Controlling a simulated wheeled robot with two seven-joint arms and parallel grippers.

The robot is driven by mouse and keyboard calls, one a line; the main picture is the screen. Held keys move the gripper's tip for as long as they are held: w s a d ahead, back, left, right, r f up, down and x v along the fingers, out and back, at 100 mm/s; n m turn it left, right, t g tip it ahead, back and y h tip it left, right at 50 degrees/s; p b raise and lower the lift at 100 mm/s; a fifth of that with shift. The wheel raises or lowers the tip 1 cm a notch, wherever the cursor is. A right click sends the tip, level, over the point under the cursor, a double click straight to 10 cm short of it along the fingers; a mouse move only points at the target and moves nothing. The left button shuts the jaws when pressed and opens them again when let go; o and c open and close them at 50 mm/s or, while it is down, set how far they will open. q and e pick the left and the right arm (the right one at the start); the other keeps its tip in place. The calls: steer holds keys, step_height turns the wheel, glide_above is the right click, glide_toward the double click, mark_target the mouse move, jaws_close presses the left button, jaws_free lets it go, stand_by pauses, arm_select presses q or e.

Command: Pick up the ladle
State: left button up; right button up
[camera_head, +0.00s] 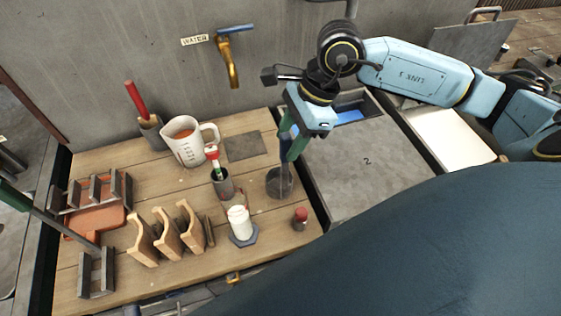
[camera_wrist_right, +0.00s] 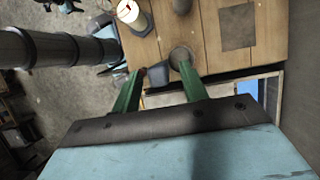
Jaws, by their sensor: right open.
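A dark grey upright piece that looks like the ladle (camera_head: 285,181) stands over a round grey base at the table's right side, its handle partly hidden by my fingers. My right gripper (camera_head: 290,150) points down above it with green fingers apart and nothing held. In the right wrist view, the open fingers (camera_wrist_right: 158,82) have a dark grey piece, probably the ladle (camera_wrist_right: 158,74), between their tips; contact cannot be told. The round grey base (camera_wrist_right: 180,56) lies just beyond. A green part at the left edge may be my left gripper (camera_head: 14,196); its jaws cannot be made out.
A measuring jug (camera_head: 188,143), a cup (camera_head: 223,186) with a red-handled tool, and wooden racks (camera_head: 166,236) occupy the left.

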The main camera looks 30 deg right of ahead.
steer(key=shift+x, duration=1.05)
steer(key=shift+f, duration=0.1)
arm_select(q)
steer(key=shift+s+r, duration=0.15)
steer(key=shift+s, duration=0.65)
arm_select(e)
jaws_close()
